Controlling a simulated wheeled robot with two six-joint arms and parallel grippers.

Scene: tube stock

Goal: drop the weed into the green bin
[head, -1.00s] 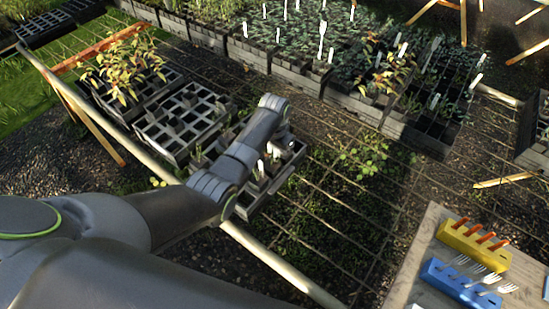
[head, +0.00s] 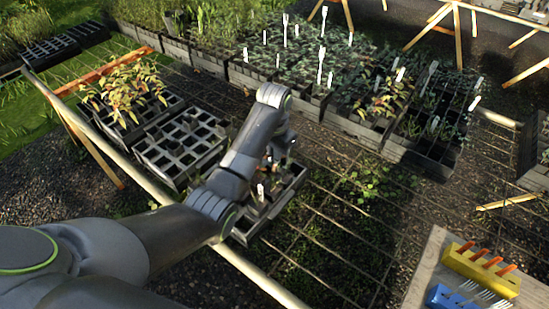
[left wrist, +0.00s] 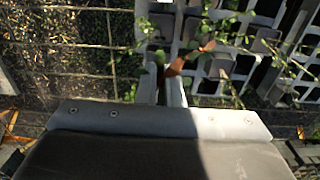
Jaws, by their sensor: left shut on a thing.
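My left gripper (head: 273,162) hangs below the forearm over a small dark tray (head: 262,218) in the head view, and its fingers are partly hidden by the wrist. In the left wrist view, a weed (left wrist: 186,62) with a reddish-brown stem and green leaves is just beyond the gripper body, over the grey tray cells. I see no green bin in either view. My right gripper is not in view.
Grey cell trays (head: 180,145) and a yellowish-leaved plant (head: 127,88) stand at the left on the wire-mesh bench. Seedling trays (head: 330,85) with white labels fill the back. A wooden table (head: 425,275) at lower right holds a yellow rack (head: 480,272) and a blue rack (head: 445,297).

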